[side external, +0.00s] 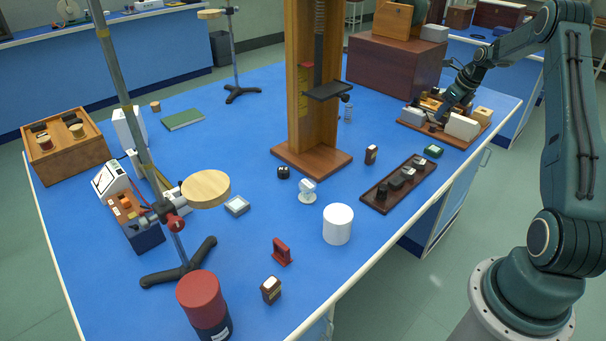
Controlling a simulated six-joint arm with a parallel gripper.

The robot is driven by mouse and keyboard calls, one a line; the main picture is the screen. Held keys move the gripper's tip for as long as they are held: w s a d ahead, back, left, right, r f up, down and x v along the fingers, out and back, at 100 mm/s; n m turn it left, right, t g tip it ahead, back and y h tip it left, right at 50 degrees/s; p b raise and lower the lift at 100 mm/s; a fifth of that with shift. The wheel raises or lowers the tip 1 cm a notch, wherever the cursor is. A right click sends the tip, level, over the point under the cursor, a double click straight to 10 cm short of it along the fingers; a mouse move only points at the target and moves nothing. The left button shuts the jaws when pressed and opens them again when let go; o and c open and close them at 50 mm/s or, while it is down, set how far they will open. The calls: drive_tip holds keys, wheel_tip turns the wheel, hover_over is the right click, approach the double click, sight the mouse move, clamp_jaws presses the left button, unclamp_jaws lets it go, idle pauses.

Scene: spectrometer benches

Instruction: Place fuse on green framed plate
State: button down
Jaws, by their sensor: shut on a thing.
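My gripper (441,114) is at the right back of the blue bench, low over a wooden board (471,143) crowded with small parts. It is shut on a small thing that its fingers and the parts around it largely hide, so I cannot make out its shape. I cannot pick out the fuse for certain. A small green framed plate (433,151) lies flat on the bench just in front of the board, near the right edge. Nothing shows clearly on top of it. My gripper is behind it, apart from it.
A white block (461,126) and a grey block (411,118) sit on the board. A dark tray of black parts (376,201) lies in front of the plate. A small brown block (371,154) stands left of it. A tall wooden stand (298,140) rises mid-bench.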

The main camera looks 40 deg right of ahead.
drive_tip(key=shift+f, duration=4.8)
drive_tip(key=shift+f, duration=0.15)
drive_tip(key=c, duration=1.3)
unclamp_jaws()
drive_tip(key=v, duration=1.2)
